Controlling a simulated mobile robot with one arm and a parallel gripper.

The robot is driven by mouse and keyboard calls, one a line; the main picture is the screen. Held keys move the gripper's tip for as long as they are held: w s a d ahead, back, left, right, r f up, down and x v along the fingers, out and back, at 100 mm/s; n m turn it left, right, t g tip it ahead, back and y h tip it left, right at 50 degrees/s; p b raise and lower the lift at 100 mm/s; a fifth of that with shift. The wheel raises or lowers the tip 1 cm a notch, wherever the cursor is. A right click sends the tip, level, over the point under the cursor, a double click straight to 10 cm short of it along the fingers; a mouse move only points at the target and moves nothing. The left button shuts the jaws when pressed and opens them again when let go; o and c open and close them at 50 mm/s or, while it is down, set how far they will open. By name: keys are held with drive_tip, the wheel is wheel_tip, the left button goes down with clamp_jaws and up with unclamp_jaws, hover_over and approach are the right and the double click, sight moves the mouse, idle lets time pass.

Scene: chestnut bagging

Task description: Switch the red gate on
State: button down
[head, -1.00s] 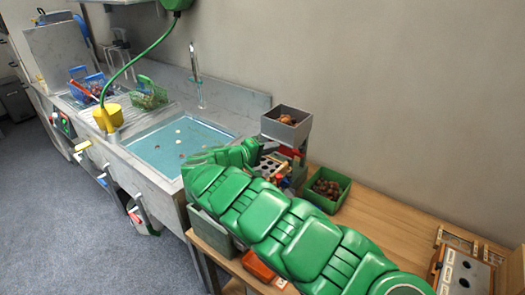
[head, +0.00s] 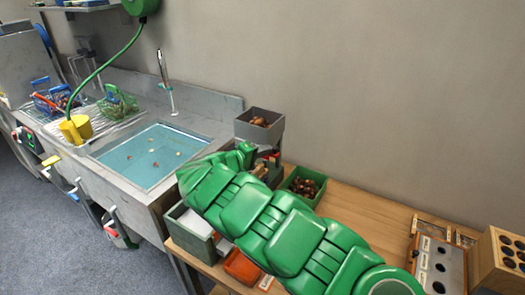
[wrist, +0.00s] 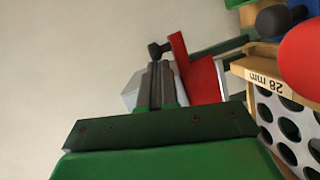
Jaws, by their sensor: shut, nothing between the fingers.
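In the wrist view a flat red plate (wrist: 196,68), which looks like the red gate, stands tilted just right of my gripper (wrist: 156,68). My gripper's dark fingers are together and empty, and I cannot tell whether they touch the plate. In the head view my gripper (head: 247,150) is at the small sorting stand below the grey hopper (head: 259,126).
In the wrist view a wooden frame marked 28 mm (wrist: 262,80) and a large red rounded part (wrist: 302,55) lie close on the right. A green chestnut box (head: 316,198) stands beside the stand. The sink (head: 155,155) is left. Some wooden bench top (head: 365,212) is clear.

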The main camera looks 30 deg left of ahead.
drive_tip(key=d, duration=0.6)
idle(0.6)
drive_tip(key=shift+s+a+r, duration=0.1)
drive_tip(key=shift+s+a, duration=0.2)
drive_tip(key=shift+a, duration=0.45)
approach(274, 155)
drive_tip(key=s+r, duration=0.1)
drive_tip(key=s, duration=0.1)
drive_tip(key=s+r, duration=0.2)
drive_tip(key=shift+s+a+r, duration=0.15)
drive_tip(key=shift+a, duration=0.1)
